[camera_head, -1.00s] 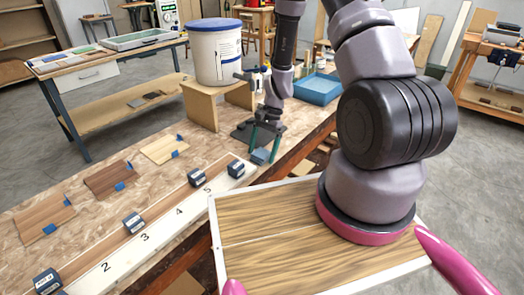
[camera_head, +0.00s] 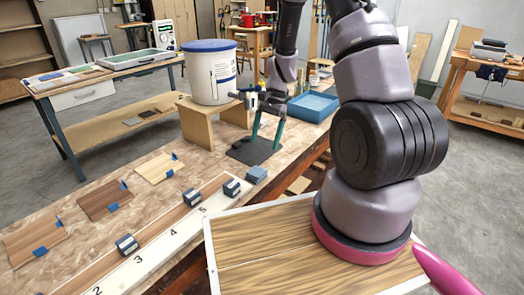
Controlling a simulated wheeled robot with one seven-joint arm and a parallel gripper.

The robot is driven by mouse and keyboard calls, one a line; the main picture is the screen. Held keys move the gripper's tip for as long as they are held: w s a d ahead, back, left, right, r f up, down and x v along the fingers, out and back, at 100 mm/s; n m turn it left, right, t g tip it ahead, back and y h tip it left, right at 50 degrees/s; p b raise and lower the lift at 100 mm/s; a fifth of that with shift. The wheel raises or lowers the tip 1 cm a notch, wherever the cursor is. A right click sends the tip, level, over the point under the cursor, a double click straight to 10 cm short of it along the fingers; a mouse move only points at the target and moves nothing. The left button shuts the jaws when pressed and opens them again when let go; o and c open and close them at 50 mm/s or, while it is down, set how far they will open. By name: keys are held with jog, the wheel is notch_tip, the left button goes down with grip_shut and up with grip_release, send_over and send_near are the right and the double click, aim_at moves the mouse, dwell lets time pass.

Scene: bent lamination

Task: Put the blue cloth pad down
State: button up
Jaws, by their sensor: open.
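The blue cloth pad (camera_head: 257,174) is a small blue block lying on the bench near the far end of the white numbered strip, just in front of a dark square mat (camera_head: 243,153). My gripper (camera_head: 266,144) has two teal fingers spread apart with nothing between them. It hangs over the mat, behind and above the pad in the picture, and does not touch the pad.
Several dark blue-and-white blocks (camera_head: 127,245) stand along the white numbered strip (camera_head: 170,236). Wood samples with blue tape (camera_head: 104,200) lie at left. A white bucket (camera_head: 209,75) on a wooden stand (camera_head: 196,124) is close to my gripper's left; a blue tray (camera_head: 313,106) is behind right.

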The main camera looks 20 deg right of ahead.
notch_tip(320, 180, up, 21)
jog(key=s+n+t, duration=0.3)
jog(key=t, duration=0.1)
jog(key=s+d+r+n+t+h, duration=0.1)
jog(key=s+r+n+t, duration=0.2)
jog(key=s+r, duration=1.1)
jog(key=r+t, duration=0.1)
jog(key=t, duration=0.2)
jog(key=shift+s+d+r+n+h, duration=0.2)
jog(key=shift+s+d+n+h, duration=0.1)
jog(key=shift+s+d+h, duration=0.1)
jog(key=shift+o, duration=0.2)
jog(key=shift+w, duration=0.1)
